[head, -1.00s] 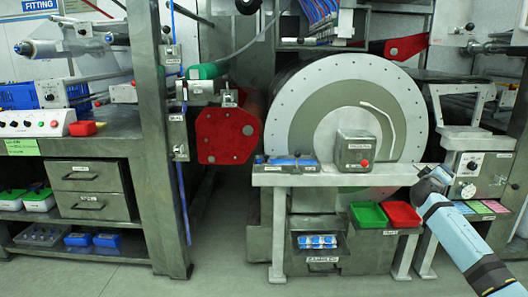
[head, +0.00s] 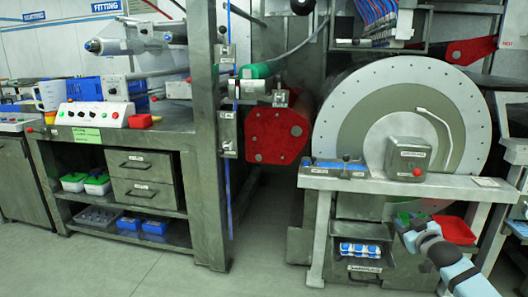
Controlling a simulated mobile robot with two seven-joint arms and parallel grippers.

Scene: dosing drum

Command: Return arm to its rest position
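My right arm (head: 462,272) comes in from the lower right corner, light blue with a dark wrist. The red tray (head: 455,230) lies just right of the wrist. The large dosing drum (head: 345,110) stands behind the bench (head: 340,183). My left arm and gripper are not in view.
A grey control box with a red button (head: 408,158) and a blue item (head: 340,169) sit on the bench. At left stands a workbench with drawers (head: 145,180) and a button panel (head: 95,114). A thick post (head: 203,150) rises at its right end. The floor (head: 140,270) in front is clear.

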